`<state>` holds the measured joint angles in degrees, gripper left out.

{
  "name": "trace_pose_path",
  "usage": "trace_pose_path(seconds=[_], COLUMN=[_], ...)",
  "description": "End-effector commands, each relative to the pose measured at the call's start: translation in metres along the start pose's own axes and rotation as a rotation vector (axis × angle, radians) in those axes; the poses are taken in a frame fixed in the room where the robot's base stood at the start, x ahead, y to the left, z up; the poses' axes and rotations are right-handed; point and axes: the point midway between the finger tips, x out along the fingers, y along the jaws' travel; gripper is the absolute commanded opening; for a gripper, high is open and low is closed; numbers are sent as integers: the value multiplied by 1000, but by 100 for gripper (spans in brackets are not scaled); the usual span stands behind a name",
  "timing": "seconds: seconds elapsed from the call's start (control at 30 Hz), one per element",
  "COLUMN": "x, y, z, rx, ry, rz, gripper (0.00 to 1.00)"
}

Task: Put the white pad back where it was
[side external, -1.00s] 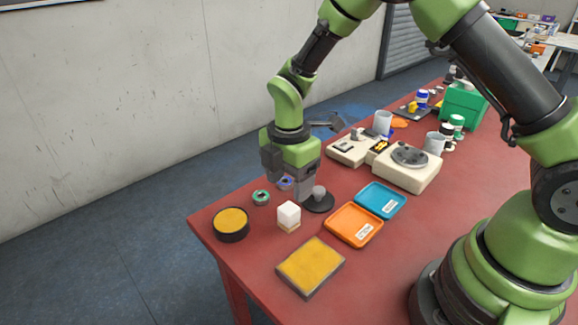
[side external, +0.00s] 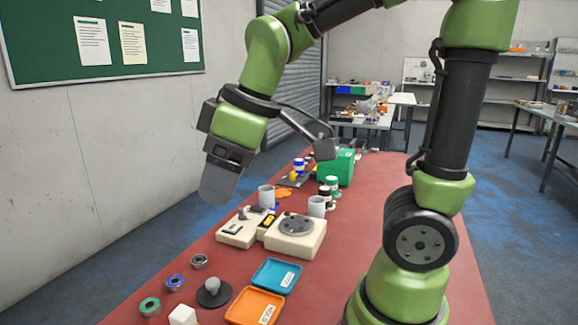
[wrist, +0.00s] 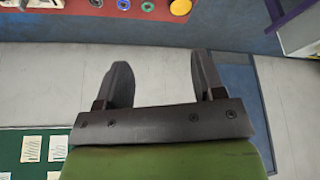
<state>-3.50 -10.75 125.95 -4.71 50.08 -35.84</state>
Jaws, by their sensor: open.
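A white block (side external: 183,315), which looks like the white pad, sits on the red table at the bottom edge of the side view, partly cut off. It stands left of a dark round base with a grey knob (side external: 213,292). My gripper (side external: 222,190) is raised well above the table and away from the block, tilted toward the wall. In the wrist view my gripper (wrist: 162,75) has its two fingers apart with nothing between them, facing the wall and floor.
An orange tray (side external: 254,307) and a blue tray (side external: 277,275) lie right of the knob. A green ring (side external: 149,306), blue ring (side external: 175,283) and grey ring (side external: 199,261) lie along the left edge. Beige devices (side external: 295,236) and cups stand farther back.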

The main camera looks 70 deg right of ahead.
Motion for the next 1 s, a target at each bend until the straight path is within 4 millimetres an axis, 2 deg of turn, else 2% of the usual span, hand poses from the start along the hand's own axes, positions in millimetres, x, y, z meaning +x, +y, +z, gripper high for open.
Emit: trace_pose_path(seconds=[0.03,0.13,0.3,0.4,1.0], x=[-16,-35,-49,-51,-52], y=[-4,-13,-24,-26,-28], z=[11,33,59,66,68], rx=[114,341,608,686,714], ry=[52,131,223,248,255], rz=[7,-1,-32,-45,-50], gripper=[63,63,63,63,63])
